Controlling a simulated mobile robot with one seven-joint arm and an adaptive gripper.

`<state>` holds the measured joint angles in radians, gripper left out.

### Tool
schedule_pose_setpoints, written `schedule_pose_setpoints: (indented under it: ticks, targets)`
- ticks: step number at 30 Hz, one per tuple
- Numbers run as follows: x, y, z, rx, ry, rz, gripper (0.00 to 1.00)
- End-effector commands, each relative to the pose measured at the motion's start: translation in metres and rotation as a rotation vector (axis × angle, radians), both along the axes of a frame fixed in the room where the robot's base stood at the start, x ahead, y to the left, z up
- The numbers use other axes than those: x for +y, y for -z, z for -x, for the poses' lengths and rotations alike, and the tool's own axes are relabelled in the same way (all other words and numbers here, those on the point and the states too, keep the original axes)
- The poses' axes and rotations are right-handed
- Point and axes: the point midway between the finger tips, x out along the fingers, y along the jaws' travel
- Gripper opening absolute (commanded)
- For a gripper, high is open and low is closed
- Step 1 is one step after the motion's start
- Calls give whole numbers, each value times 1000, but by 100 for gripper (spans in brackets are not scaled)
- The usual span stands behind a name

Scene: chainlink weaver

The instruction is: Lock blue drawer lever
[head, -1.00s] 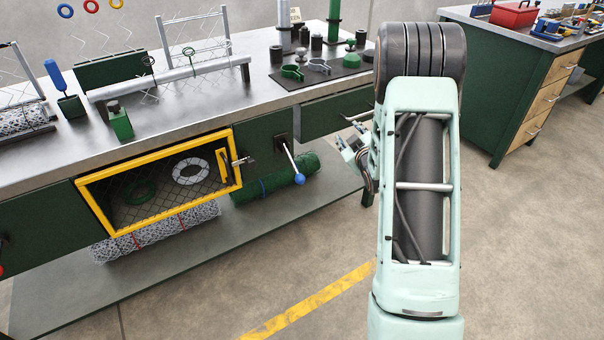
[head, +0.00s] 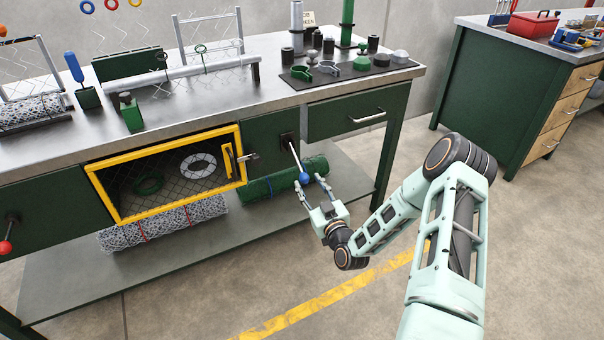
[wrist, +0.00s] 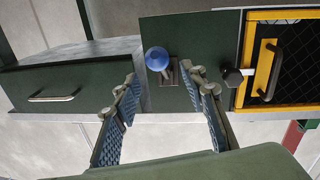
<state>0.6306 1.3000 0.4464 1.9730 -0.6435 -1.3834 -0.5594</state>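The blue-ball lever (head: 295,160) sticks out from a dark plate on the green bench front, its rod slanting down to the right in the head view. Its ball (wrist: 157,59) shows in the wrist view between and just beyond my fingers. The green drawer (head: 345,118) with a metal handle is right of the lever in the head view and looks closed. It is at left in the wrist view (wrist: 75,85). My gripper (head: 309,185) is open and empty, its fingertips close to the ball. I cannot tell whether they touch it.
A yellow-framed mesh door (head: 240,160) with a latch is left of the lever. A red-ball lever (head: 7,240) is at far left. A green mesh roll (head: 262,186) lies on the lower shelf behind the lever. The floor in front is clear.

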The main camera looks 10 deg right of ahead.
Motion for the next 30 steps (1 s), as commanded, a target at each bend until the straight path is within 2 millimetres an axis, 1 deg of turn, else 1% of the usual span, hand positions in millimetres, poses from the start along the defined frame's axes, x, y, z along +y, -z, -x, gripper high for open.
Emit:
schedule_pose_setpoints:
  ticks: [1,3,6,10,15,23,26,30]
  targets:
    - [2,2,-10,-2,0,2,39]
    - [6,1,-24,-2,-1,2,39]
    - [9,2,-41,-1,0,1,39]
    - [12,2,-58,1,-1,2,39]
    - [15,1,-69,2,-1,0,39]
    - [15,1,-70,3,-1,1,39]
    - [15,1,-70,3,-1,2,30]
    - [14,1,-70,3,-1,2,15]
